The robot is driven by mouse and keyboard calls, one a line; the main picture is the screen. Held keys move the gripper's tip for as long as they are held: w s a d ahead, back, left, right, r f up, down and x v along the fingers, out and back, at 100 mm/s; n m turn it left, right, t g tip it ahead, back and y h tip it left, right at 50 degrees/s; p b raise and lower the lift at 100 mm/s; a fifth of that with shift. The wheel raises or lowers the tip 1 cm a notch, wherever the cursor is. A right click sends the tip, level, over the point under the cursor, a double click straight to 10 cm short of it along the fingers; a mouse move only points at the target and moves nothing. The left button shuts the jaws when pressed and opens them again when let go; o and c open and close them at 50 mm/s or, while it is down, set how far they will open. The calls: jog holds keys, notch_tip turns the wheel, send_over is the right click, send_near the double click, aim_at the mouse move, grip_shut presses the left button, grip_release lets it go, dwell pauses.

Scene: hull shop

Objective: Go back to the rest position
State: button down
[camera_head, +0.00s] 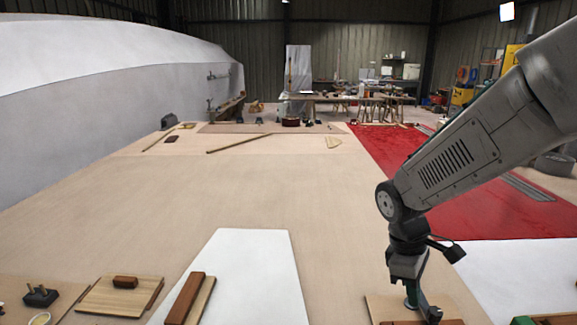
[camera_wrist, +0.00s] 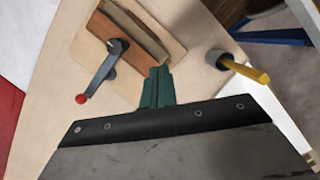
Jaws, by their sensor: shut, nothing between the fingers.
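My gripper (camera_head: 411,300) hangs at the lower right of the head view, over a wooden board (camera_head: 378,306). In the wrist view its green fingers (camera_wrist: 160,74) are together with nothing between them. Their tips are close to a wooden block (camera_wrist: 134,34) on a plywood board (camera_wrist: 84,47). A dark lever with a red knob (camera_wrist: 81,99) lies across the block, left of the fingers. I cannot tell from these views whether the fingertips touch the block.
A yellow-handled tool (camera_wrist: 246,70) lies right of the fingers. A reddish wood strip (camera_head: 184,299) lies on a white surface (camera_head: 257,260). A dark holder (camera_head: 40,297) stands at the lower left. Red floor (camera_head: 470,205) is behind my arm; the pale floor (camera_head: 240,185) is mostly clear.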

jog(key=s+r+m+t+y, duration=0.2)
jog(key=s+r+m, duration=0.8)
jog(key=s, duration=0.7)
notch_tip(320, 180, up, 3)
jog(key=shift+s+d+f+t, duration=0.1)
jog(key=shift+s+d+t, duration=0.3)
jog(key=shift+t, duration=0.2)
dwell(0.9)
